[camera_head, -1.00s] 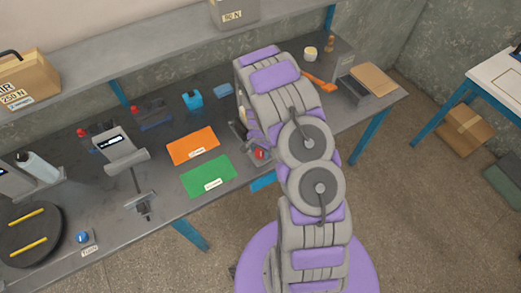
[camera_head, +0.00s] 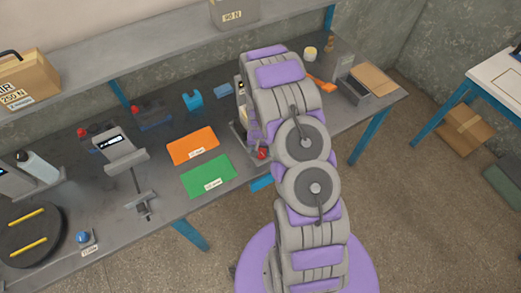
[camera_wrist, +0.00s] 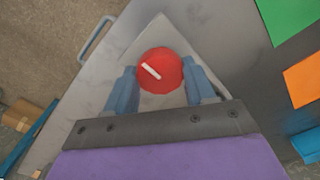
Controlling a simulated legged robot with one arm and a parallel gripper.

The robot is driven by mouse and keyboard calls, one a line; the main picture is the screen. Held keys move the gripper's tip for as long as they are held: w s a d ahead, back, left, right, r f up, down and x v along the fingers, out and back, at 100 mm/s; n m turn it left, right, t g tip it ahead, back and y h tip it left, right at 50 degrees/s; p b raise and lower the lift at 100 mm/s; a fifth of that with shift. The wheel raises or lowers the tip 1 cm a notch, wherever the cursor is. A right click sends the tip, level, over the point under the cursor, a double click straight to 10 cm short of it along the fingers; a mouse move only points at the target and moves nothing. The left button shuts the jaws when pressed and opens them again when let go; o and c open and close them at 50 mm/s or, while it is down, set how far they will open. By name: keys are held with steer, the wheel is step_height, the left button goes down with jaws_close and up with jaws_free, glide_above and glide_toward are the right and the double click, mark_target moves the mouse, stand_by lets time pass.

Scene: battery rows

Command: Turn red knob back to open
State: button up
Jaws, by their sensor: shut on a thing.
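The red knob (camera_wrist: 160,70) is round, with a white bar on its face that runs slantwise from upper left to lower right in the wrist view. It sits on a light grey plate (camera_wrist: 138,48). My gripper (camera_wrist: 160,80) has one blue-grey finger on each side of the knob and is shut on it. In the head view only a small part of the red knob (camera_head: 262,154) shows at the bench's front edge, beside my arm. My arm hides most of the gripper there.
A green sheet (camera_head: 208,176) and an orange sheet (camera_head: 193,145) lie on the bench left of the knob. A blue holder (camera_head: 193,100) stands behind them. A grey tray (camera_head: 353,91) and an orange-handled tool (camera_head: 321,83) are to the right of my arm.

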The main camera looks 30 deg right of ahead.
mark_target(260, 151)
stand_by(0.4)
steer(key=o, duration=1)
steer(key=shift+o, duration=0.2)
steer(key=shift+r, duration=0.1)
step_height(260, 151, up, 17)
steer(key=shift+p, duration=0.4)
steer(key=shift+r, duration=0.15)
